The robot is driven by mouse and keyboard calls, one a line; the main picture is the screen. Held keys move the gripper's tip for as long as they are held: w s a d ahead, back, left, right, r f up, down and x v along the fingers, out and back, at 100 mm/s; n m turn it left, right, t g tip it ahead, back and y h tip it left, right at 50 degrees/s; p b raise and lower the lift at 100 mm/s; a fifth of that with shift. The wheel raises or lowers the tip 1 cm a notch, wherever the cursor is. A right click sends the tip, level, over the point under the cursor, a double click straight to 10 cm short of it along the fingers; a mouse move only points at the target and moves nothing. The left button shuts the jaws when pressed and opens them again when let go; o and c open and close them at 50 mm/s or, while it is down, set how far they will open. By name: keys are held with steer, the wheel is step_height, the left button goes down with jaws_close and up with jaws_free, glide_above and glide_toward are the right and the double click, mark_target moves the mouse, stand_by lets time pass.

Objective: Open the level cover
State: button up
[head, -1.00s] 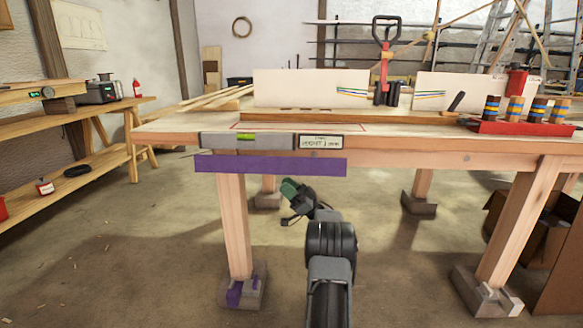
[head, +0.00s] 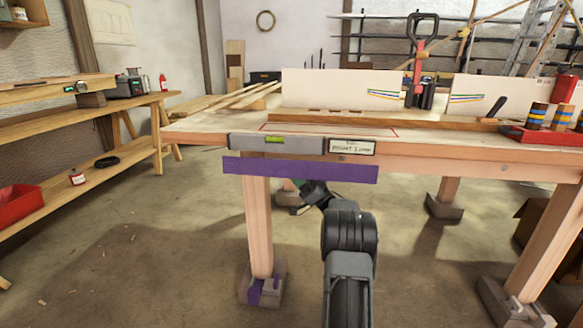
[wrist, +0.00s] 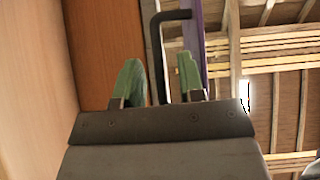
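A grey level with a green vial (head: 275,142) is set along the front edge of the workbench. A long purple strip (head: 300,169) hangs just below it; I cannot tell whether this is the cover. My gripper (head: 297,184) is under the strip in the head view, its fingers largely hidden behind the strip's lower edge. In the wrist view my gripper (wrist: 160,62) is open, its two green fingers apart. A dark bent rod (wrist: 157,55) shows between them, not visibly gripped, with the purple strip (wrist: 192,30) beside the right finger.
The workbench (head: 215,127) has a wooden leg (head: 259,225) close to my gripper. A small label plate (head: 352,148) is right of the level. A red tray (head: 540,136) stands at the right. The floor in front is clear.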

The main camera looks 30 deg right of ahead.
steer(key=shift+w+a+r, duration=0.3)
steer(key=shift+r, duration=0.1)
steer(key=shift+d, duration=0.1)
steer(key=shift+c, duration=1.4)
jaws_close()
